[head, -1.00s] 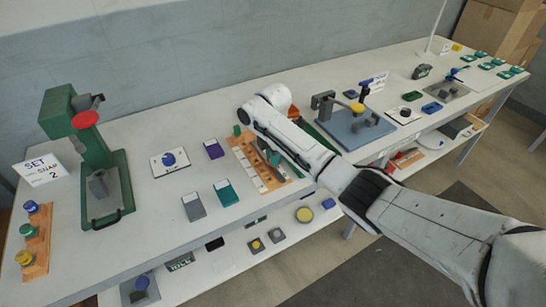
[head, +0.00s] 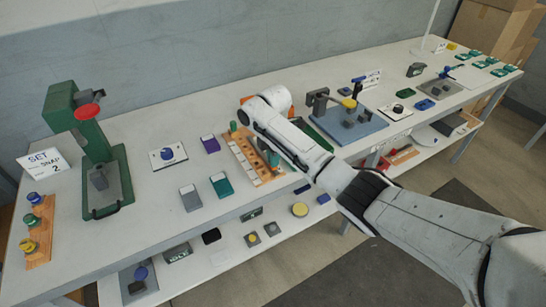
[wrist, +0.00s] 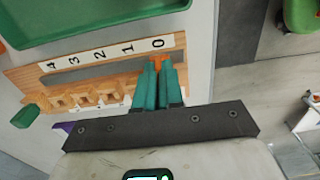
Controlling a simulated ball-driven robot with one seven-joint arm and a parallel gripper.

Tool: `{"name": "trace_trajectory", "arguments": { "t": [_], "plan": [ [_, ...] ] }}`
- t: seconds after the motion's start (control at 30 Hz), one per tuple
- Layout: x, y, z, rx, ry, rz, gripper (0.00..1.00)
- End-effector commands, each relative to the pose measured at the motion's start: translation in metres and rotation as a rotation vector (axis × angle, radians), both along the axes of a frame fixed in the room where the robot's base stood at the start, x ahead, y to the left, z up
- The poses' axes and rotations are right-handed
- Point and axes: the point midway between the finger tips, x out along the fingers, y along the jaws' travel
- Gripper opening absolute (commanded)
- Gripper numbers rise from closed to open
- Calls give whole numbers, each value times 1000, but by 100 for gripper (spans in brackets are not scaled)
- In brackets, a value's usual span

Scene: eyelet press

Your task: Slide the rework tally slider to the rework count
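The rework tally is a wooden board (head: 242,152) on the bench, with a white strip of numbers. In the wrist view the strip (wrist: 110,52) reads 4, 3, 2, 1, 0 from left to right, beside a grey slot (wrist: 95,73). A small orange slider knob (wrist: 157,58) sits at the 0 end. My gripper (wrist: 159,66) has its teal fingers close together on the knob, which is mostly hidden between the tips. In the head view my gripper (head: 273,160) is at the near right end of the board, partly hidden by my arm.
A green peg (wrist: 27,116) stands beside the board's 4 end. A green tray (wrist: 90,15) lies close by. Grey (head: 190,198) and teal (head: 221,185) blocks sit left of the board. A green press (head: 105,175) and a "SET SNAP 2" sign (head: 43,161) stand further left.

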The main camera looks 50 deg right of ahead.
Motion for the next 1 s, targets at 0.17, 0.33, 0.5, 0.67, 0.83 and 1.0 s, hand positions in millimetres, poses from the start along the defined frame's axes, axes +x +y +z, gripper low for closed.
{"name": "trace_trajectory", "arguments": {
  "t": [0.17,0.33,0.5,0.67,0.83,1.0],
  "plan": [
    [-2,0,-2,2,7,0,0],
    [-2,1,-3,2,9,-1,10],
    [-2,1,-3,3,8,-1,26],
    [-2,1,-4,3,7,-1,34],
    [-2,1,-4,4,7,-1,34],
    [-1,1,11,3,2,0,34]
  ]
}}
